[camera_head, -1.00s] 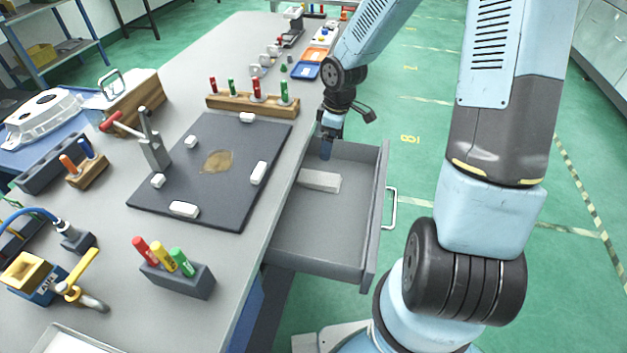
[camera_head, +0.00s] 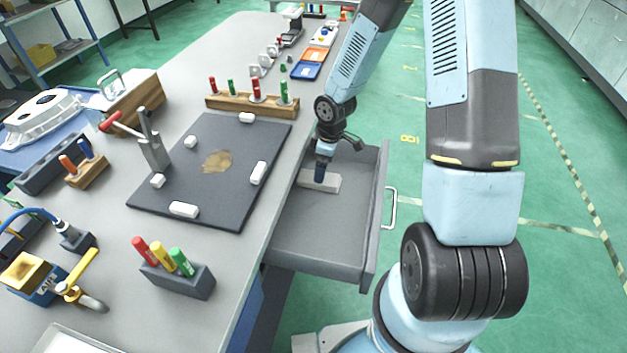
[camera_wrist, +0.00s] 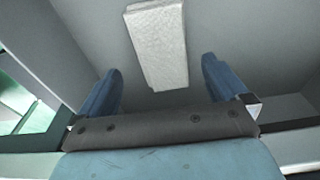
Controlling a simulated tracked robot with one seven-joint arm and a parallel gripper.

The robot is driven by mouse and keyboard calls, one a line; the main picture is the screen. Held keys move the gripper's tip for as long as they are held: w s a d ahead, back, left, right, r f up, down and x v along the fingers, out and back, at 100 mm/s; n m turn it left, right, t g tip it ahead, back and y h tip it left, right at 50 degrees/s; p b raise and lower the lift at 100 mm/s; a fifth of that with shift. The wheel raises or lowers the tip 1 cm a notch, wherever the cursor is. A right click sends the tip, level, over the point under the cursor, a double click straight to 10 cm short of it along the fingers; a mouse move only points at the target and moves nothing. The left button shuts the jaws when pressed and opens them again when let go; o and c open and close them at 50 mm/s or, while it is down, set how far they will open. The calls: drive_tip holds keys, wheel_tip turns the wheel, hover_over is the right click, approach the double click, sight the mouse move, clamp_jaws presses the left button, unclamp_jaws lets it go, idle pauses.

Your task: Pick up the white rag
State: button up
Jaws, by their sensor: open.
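The white rag (camera_head: 331,184) is a folded off-white block lying on the floor of the open grey drawer (camera_head: 318,236), towards its far end. In the wrist view the rag (camera_wrist: 158,42) lies lengthwise ahead of my gripper, its near end roughly level with the fingertips. My gripper (camera_head: 320,178) is inside the drawer, above the rag, and covers part of it in the head view. In the wrist view its two blue fingers (camera_wrist: 161,80) are spread wide apart, with nothing held between them. I cannot tell the exact height of the fingers over the rag.
The workbench (camera_head: 225,285) edge runs along the drawer's left. On it lie a dark plate (camera_head: 205,195) with a brown stain and white blocks, and a marker holder (camera_head: 178,278).

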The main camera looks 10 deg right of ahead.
drive_tip(key=shift+w+a+f, duration=0.1)
drive_tip(key=shift+a+f, duration=0.05)
drive_tip(key=shift+f, duration=0.7)
drive_tip(key=shift+w+a+f, duration=0.1)
drive_tip(key=shift+a+f, duration=0.1)
drive_tip(key=shift+f, duration=0.6)
drive_tip(key=shift+a+f, duration=0.15)
drive_tip(key=shift+f, duration=0.7)
drive_tip(key=c, duration=1.1)
